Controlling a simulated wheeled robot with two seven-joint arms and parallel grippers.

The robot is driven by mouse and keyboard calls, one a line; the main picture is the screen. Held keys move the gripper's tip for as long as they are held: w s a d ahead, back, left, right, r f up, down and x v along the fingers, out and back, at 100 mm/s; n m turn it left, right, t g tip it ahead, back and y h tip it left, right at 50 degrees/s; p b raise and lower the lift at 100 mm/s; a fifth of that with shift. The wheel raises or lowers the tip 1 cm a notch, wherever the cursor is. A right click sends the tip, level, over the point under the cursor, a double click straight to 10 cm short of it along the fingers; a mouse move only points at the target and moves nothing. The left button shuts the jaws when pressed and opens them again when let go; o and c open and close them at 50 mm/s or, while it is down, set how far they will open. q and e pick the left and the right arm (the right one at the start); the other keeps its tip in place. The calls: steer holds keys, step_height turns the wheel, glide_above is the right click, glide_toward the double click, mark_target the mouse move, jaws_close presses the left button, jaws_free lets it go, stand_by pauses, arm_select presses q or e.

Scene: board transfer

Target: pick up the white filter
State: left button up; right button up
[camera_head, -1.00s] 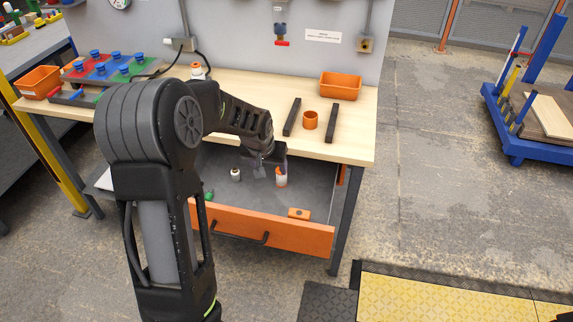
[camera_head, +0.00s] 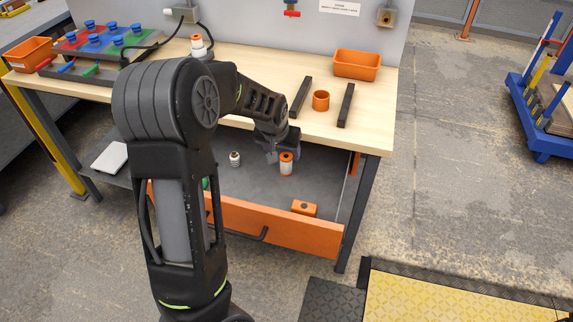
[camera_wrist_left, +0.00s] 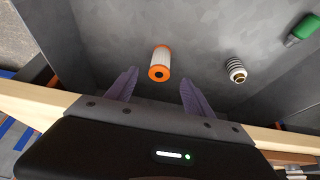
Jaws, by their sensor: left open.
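The white filter (camera_head: 286,164) is a short cylinder with a white body and orange ends. It stands in the open drawer (camera_head: 275,226) of the workbench. In the left wrist view the filter (camera_wrist_left: 161,60) is just beyond the fingertips and between their lines. My left gripper (camera_head: 278,149) is over the drawer, just behind and above the filter in the head view. Its two fingers (camera_wrist_left: 156,80) are spread apart with nothing between them. The filter is apart from the fingers, as far as I can tell. My right gripper is not in view.
A ribbed white-and-dark part (camera_head: 235,159) stands left of the filter. A green item (camera_wrist_left: 303,28) and an orange block (camera_head: 304,208) also lie in the drawer. On the benchtop are an orange ring (camera_head: 321,100), dark bars (camera_head: 346,105) and an orange bin (camera_head: 357,65).

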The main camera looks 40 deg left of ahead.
mark_target(285, 158)
arm_select(q)
steer(key=shift+x, duration=1.35)
steer(key=shift+x, duration=2.65)
steer(key=shift+c, duration=0.5)
jaws_close()
